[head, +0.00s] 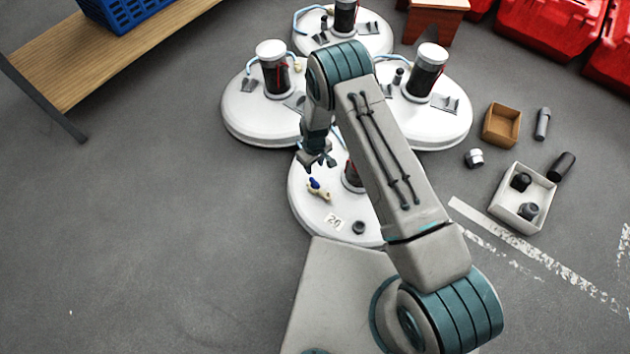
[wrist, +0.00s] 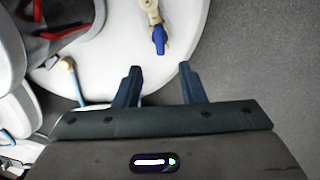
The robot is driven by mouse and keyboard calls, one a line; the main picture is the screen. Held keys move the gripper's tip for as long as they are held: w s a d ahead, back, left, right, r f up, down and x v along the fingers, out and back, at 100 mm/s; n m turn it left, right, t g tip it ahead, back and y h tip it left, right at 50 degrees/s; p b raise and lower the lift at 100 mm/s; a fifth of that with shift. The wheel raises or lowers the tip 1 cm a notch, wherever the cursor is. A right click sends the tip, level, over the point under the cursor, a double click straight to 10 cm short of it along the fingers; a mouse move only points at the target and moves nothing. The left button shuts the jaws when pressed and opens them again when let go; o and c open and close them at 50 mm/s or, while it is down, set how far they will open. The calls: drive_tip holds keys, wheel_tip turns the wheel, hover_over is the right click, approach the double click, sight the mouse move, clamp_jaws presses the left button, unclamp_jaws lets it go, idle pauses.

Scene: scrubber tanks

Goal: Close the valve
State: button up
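The valve (head: 319,190) sits on the white lid of the nearest tank (head: 309,213), which is marked 20. It has a cream body and a blue handle (head: 314,184). In the wrist view the cream body (wrist: 150,8) is at the top edge and partly cut off, and the blue handle (wrist: 159,40) points down toward my fingers. My gripper (head: 322,161) is above the lid, just behind the valve in the head view. In the wrist view its two fingers (wrist: 160,70) are apart with nothing between them. The handle lies beyond the fingertips, apart from them.
Three other white tanks with dark cylinders stand behind, one at the left (head: 262,113). A dark cylinder on the near lid is partly hidden by my arm. A white box (head: 507,218) and a brown box (head: 487,134) lie at the right.

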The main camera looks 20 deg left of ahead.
sight(315, 182)
wheel_tip(315, 182, down, 11)
drive_tip(key=b, duration=0.3)
clamp_jaws()
